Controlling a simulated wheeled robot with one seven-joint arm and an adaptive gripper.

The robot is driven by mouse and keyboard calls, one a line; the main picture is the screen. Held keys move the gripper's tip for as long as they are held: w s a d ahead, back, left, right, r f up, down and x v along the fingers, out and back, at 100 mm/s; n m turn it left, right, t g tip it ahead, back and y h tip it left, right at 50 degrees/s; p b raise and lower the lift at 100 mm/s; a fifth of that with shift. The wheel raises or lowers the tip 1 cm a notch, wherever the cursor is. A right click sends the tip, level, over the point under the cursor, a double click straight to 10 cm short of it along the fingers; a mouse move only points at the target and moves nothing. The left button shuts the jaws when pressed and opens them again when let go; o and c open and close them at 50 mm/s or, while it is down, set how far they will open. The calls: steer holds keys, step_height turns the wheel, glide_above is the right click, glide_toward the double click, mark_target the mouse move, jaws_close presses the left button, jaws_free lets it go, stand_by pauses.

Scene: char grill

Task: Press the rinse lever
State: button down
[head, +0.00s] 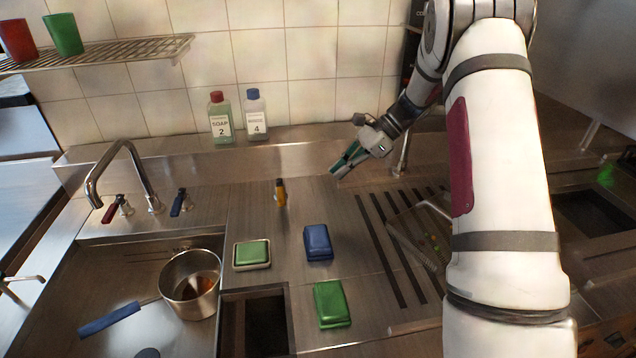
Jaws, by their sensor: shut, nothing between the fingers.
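My gripper (343,169) is shut and empty. It hangs above the back of the steel counter, right of centre, with its fingers pointing down and left. No part is clearly marked as the rinse lever. A small upright yellow piece with a dark top (281,193) stands on the counter, left of and below my gripper and apart from it. I cannot tell whether it is a lever. The tap (125,165) at the left has a red handle (113,208) and a blue handle (180,203), both far from my gripper.
A pot (191,284) sits in the sink. Soap (220,118) and rinse (256,114) bottles stand on the back ledge. My arm covers much of the right.

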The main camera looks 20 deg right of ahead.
mark_target(281, 193)
steer(key=x, duration=0.9)
steer(key=shift+a+f, duration=0.15)
steer(key=shift+a, duration=0.05)
steer(key=shift+w+a+p, duration=0.15)
steer(key=shift+a+p, duration=0.2)
steer(key=shift+a, duration=0.8)
steer(key=shift+w+a, duration=0.2)
steer(key=shift+a, duration=0.55)
steer(key=shift+a, duration=0.1)
steer(key=shift+s+a+m+t, duration=0.1)
steer(key=shift+a+m+t, duration=0.1)
steer(key=shift+m+t, duration=0.15)
